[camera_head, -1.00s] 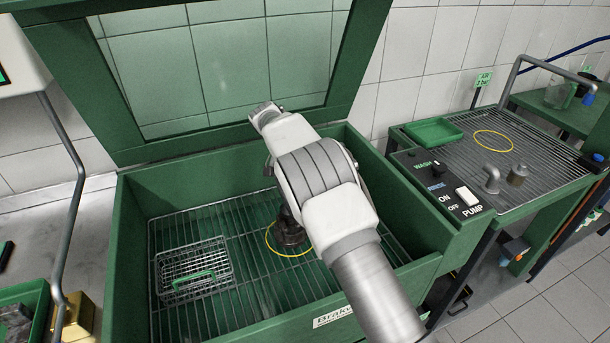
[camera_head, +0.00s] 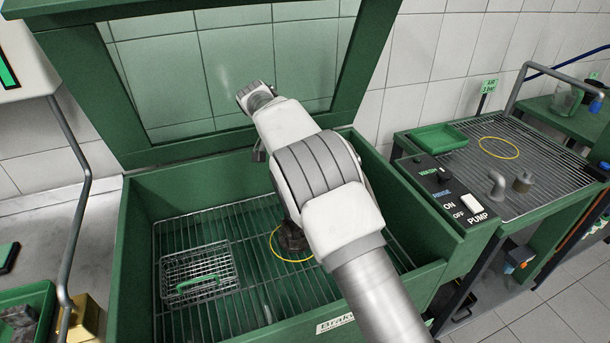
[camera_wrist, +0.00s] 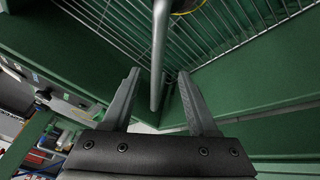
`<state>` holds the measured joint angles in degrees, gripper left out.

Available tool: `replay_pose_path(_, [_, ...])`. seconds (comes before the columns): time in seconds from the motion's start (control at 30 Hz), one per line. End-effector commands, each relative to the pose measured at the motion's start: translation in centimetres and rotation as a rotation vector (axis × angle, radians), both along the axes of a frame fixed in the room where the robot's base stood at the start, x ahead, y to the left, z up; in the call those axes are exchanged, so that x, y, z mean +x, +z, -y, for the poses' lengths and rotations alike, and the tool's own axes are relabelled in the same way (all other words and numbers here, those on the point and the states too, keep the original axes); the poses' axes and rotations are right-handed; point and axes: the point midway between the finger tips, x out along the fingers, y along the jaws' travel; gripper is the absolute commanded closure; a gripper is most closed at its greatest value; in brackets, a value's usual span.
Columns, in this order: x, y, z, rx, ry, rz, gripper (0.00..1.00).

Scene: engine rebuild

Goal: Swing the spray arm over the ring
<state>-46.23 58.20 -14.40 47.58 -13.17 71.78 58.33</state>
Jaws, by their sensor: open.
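A grey rod, apparently the spray arm (camera_wrist: 158,55), runs down from the top of the wrist view and ends between the fingers of my gripper (camera_wrist: 155,100). My gripper is open, one finger on each side of the rod; I cannot tell whether either touches it. A yellow ring (camera_head: 272,246) lies on the rack in the green wash cabinet, around a dark part (camera_head: 292,238), partly covered by my arm. A bit of the ring shows at the top of the wrist view (camera_wrist: 188,11).
The cabinet (camera_head: 135,225) has its lid raised behind. A wire basket (camera_head: 198,272) with a green handle sits on its rack (camera_head: 240,305).

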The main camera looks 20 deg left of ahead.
Motion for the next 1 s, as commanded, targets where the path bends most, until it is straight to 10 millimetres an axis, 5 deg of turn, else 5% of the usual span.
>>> replay_pose_path(0.2, [-1.6, 5.1, -1.6, 0.003, 0.002, 0.003, 0.41])
replay_pose_path(0.4, [-2.6, 7.9, -2.6, 0.002, 0.001, 0.002, 0.41])
replay_pose_path(1.0, [-3.1, 8.9, -2.9, 0.001, 0.000, 0.000, 0.41])
